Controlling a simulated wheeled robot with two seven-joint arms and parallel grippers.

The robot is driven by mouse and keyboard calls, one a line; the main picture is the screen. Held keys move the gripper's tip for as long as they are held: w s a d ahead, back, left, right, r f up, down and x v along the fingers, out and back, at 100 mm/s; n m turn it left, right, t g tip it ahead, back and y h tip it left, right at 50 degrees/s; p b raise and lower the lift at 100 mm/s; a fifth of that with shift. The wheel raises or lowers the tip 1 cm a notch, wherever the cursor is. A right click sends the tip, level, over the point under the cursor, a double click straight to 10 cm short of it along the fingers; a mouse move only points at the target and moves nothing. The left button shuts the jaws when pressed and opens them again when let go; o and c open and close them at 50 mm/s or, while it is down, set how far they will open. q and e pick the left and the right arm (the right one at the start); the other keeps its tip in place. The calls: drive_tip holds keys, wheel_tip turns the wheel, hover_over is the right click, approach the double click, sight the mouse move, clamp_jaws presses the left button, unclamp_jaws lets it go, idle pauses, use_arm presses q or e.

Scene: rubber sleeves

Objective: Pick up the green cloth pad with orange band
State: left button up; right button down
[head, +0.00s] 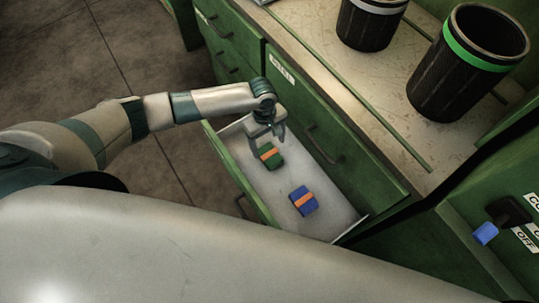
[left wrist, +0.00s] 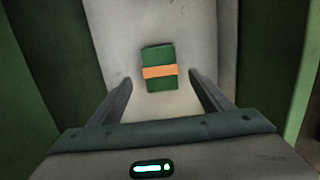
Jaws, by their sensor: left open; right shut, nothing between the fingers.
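The green cloth pad with orange band (head: 271,157) lies in an open drawer, toward its far-left end in the head view. In the left wrist view the green pad (left wrist: 158,68) lies flat just beyond the fingertips, roughly centred between them. My left gripper (head: 267,137) is open and hangs over the pad, partly covering it in the head view. Its two fingers also show in the left wrist view (left wrist: 160,88), with nothing between them. My right gripper is in neither view.
A blue pad with orange band (head: 304,201) lies nearer in the same open drawer (head: 262,188), whose raised walls surround both pads. Two dark ribbed bins, one with a white band (head: 371,22) and one with a green band (head: 468,62), stand on the worn counter (head: 335,73) above.

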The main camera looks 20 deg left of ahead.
sight(269, 154)
use_arm(q)
drive_tip(key=shift+s+d+f, duration=0.1)
drive_tip(key=shift+d+f, duration=0.05)
drive_tip(key=shift+f, duration=1.15)
drive_tip(key=shift+s+d+f, duration=0.1)
drive_tip(key=shift+f, duration=1.2)
drive_tip(key=c, duration=1.1)
